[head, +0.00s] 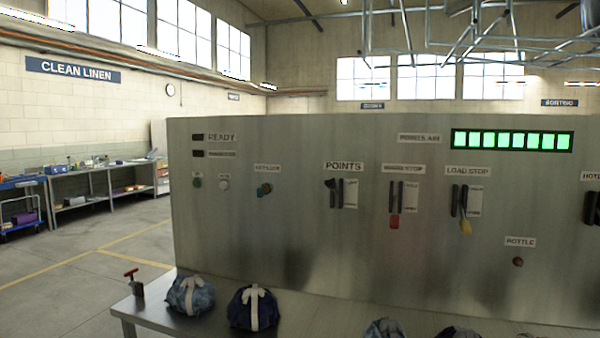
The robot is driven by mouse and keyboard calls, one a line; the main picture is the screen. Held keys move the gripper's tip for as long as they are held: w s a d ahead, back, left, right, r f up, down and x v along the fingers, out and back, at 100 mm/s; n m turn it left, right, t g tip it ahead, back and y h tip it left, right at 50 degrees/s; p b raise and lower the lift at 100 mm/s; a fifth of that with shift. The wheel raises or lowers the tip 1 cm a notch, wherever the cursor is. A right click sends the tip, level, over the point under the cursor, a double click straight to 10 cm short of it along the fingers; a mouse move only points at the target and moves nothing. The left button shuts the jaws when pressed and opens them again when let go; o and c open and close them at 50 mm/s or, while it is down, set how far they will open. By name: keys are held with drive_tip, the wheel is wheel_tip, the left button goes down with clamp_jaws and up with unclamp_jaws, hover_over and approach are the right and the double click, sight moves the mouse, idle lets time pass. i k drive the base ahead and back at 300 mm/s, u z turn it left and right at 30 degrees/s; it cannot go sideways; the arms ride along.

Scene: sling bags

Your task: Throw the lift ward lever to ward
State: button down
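A steel control panel (330,255) fills the middle and right. I can read no label for a lift ward lever. A black lever (333,190) sits under the "POINTS" label. A lever with a red handle (394,221) hangs down under a blurred label ending in "STOP". A lever with a yellow handle (465,226) hangs down under "LOAD STOP". Another dark lever (589,208) is cut off by the right edge, and so is its label, which starts like "HOT". My gripper is not in view.
A steel table (150,309) runs along the panel's foot. It bears blue bundles with white straps (190,296) and a small red-handled fitting (134,282). Green indicators (511,140) are lit. Open floor lies left, before a workbench (100,193).

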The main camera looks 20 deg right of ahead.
sight(330, 184)
drive_tip(key=z, duration=0.1)
drive_tip(key=i, duration=1.3)
drive_tip(key=z, duration=0.75)
